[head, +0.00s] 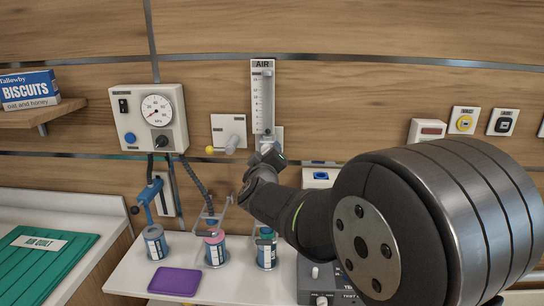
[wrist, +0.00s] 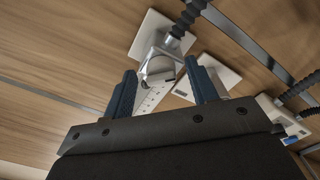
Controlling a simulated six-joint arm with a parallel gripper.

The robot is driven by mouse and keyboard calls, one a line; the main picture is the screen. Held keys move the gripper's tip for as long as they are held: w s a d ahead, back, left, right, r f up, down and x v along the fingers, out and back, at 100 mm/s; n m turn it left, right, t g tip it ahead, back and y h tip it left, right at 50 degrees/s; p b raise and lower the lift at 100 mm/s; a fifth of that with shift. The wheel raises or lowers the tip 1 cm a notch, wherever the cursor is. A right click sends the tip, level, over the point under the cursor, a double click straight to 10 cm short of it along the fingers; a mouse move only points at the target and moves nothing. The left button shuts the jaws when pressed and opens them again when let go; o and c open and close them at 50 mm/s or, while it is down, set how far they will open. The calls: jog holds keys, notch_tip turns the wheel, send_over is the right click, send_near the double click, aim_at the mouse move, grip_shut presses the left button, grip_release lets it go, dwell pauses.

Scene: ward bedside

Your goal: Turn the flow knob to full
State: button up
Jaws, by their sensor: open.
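The AIR flowmeter (head: 263,98), a clear upright tube with a scale, is fixed to the wall in the head view. Its lower end, where the knob sits, is hidden behind my arm there. In the wrist view, a round silver flow knob (wrist: 159,67) shows between the two dark blue fingers of my gripper (wrist: 160,80), with the white scale behind it. The fingers are apart, one on each side of the knob. I cannot tell whether either touches it. In the head view my fingertips are hidden or too small to make out.
A suction panel (head: 149,118) with gauge and a white wall plate (head: 228,131) are left of the flowmeter. Below stands a shelf (head: 130,278) with several jars and a purple tray (head: 175,281). Corrugated hoses (wrist: 190,14) hang near my fingers in the wrist view.

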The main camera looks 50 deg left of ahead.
jog(key=shift+c, duration=0.4)
jog(key=c, duration=0.9)
